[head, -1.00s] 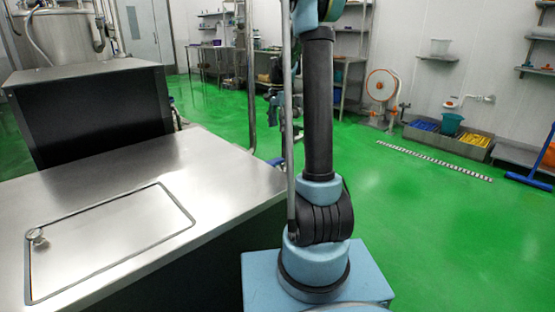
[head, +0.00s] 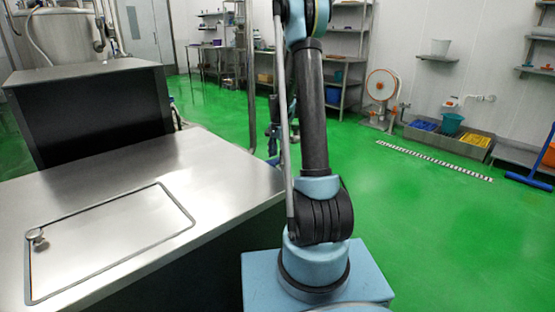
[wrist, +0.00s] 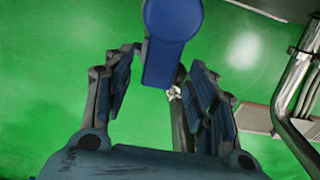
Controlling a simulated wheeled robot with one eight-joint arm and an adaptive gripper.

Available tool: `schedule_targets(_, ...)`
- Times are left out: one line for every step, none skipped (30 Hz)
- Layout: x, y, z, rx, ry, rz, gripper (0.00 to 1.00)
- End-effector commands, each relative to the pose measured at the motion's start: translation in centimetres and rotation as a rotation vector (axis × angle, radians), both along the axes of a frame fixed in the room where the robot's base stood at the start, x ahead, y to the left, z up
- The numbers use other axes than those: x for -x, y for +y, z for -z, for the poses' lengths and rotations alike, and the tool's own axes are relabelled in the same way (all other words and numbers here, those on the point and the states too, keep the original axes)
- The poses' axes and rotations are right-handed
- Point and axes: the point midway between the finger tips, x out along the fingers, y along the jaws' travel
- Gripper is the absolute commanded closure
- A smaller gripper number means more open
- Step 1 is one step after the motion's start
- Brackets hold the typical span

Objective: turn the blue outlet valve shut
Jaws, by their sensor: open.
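The blue outlet valve handle (wrist: 170,42) shows at the top centre of the wrist view, a rounded hub at the frame's top edge with a flat lever pointing down toward my gripper. My gripper (wrist: 164,66) is open, with one finger on the left and one on the right of the lever. The lever's lower end appears between the fingertips; I cannot tell whether either finger touches it. The valve body is mostly hidden behind the handle. In the head view I cannot clearly make out the valve or my gripper behind my arm.
A bent metal pipe (wrist: 290,110) runs down the right of the wrist view. In the head view, a steel-topped counter (head: 120,165) stands at the left and a dark steel-topped cabinet (head: 90,110) behind it. Green floor (head: 410,220) is open to the right.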

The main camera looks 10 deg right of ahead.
Motion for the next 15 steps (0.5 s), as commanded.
schedule_targets(0.0, 0.0, 0.5, 0.0, 0.0, 0.0, 0.48)
schedule_targets(0.0, 0.0, 0.8, 0.0, 0.0, 0.0, 0.48)
schedule_targets(0.0, 0.0, 1.0, 0.0, 0.0, 0.0, 0.48)
schedule_targets(0.0, 0.0, 1.2, 0.0, 0.0, 0.0, 0.48)
schedule_targets(0.0, 0.0, 1.4, 0.0, 0.0, 0.0, 0.48)
schedule_targets(0.0, 0.0, 1.5, 0.0, 0.0, 0.0, 0.48)
schedule_targets(0.0, 0.0, 1.5, 0.0, 0.0, 0.0, 0.48)
schedule_targets(0.0, 0.0, 1.6, 0.0, 0.0, 0.0, 0.48)
schedule_targets(0.0, 0.0, 1.6, 0.0, 0.0, 0.0, 0.48)
schedule_targets(0.0, 0.0, 1.7, 0.0, 0.0, 0.0, 0.48)
schedule_targets(0.0, 0.0, 1.7, 0.0, 0.0, 0.0, 0.48)
schedule_targets(0.0, 0.0, 1.7, 0.0, 0.0, 0.0, 0.48)
schedule_targets(0.0, 0.0, 1.7, 0.0, 0.0, 0.0, 0.48)
schedule_targets(0.0, 0.0, 1.7, 0.0, 0.0, 0.0, 0.48)
schedule_targets(0.0, 0.0, 1.7, 0.0, 0.0, 0.0, 0.48)
